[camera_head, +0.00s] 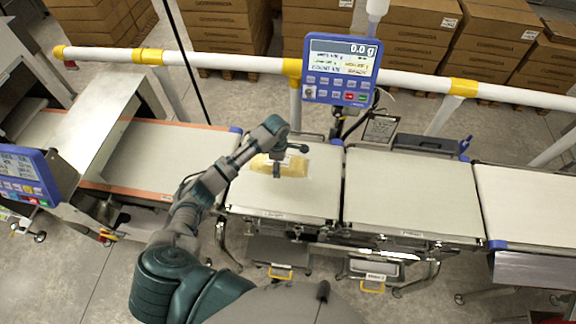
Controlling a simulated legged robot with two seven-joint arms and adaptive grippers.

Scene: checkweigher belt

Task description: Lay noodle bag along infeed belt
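The noodle bag (294,166), a yellow pack with clear ends, is over the left of the three pale belt sections on the right, the infeed belt (285,198). Its long side runs left to right, roughly along the belt. My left arm comes in from the lower left, and my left gripper (277,171) is at the middle of the bag, partly covering it. The fingers are too small and hidden to tell whether they grip the bag, and I cannot tell whether the bag rests on the belt. My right gripper is out of view.
The middle belt (410,195) and right belt (530,205) are bare. A blue display (342,70) reading 0.0 g stands behind the belts. A white and yellow rail (220,60) crosses behind. Another conveyor (160,155) with a metal cover lies left. Stacked cartons (415,35) stand at the back.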

